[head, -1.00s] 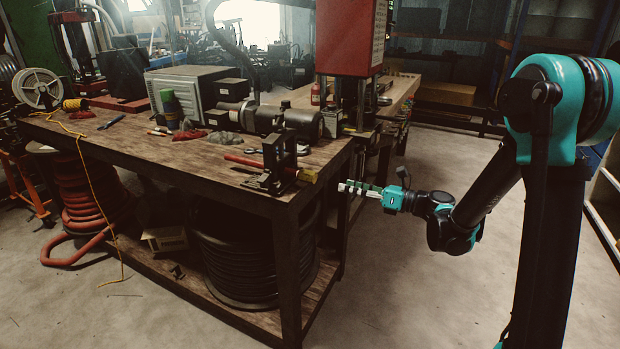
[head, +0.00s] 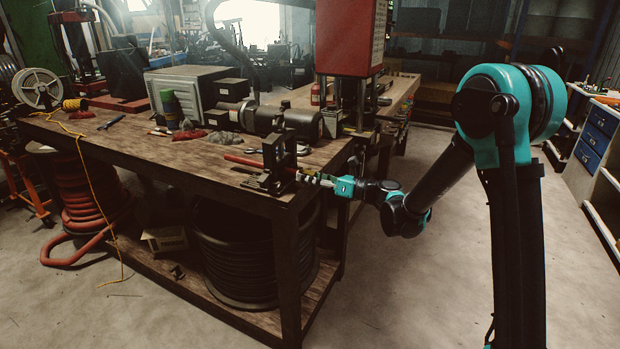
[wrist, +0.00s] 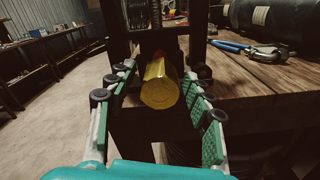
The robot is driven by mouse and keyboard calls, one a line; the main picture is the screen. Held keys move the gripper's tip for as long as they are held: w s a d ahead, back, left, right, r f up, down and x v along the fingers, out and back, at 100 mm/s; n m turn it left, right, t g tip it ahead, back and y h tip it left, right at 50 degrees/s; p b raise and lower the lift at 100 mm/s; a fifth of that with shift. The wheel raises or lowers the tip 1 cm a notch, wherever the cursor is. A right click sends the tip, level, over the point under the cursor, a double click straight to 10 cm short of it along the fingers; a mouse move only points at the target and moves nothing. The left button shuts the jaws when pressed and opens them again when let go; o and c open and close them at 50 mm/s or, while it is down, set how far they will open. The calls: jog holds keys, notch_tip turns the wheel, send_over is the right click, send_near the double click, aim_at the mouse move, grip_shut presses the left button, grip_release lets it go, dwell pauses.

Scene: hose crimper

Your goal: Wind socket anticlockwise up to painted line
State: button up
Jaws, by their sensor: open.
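The brass-yellow socket (wrist: 160,88) sticks out toward me from a dark upright clamp (head: 278,160) at the table's near corner. A red hose (head: 245,161) runs out of the clamp's other side. In the wrist view the socket lies between the two green-padded fingers of my gripper (wrist: 163,112). The fingers stand open with a gap on both sides of it. In the head view my gripper (head: 318,179) reaches the socket from the right and mostly covers it. I cannot make out a painted line.
The wooden workbench (head: 190,162) carries a dark cylindrical motor (head: 290,121) behind the clamp and blue-handled pliers (wrist: 235,46). A red press (head: 350,38) stands behind. A black hose coil (head: 238,255) sits on the lower shelf. The floor right of the bench is clear.

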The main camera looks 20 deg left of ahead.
jog(key=shift+c, duration=0.3)
jog(key=c, duration=1.1)
jog(key=shift+n, duration=0.4)
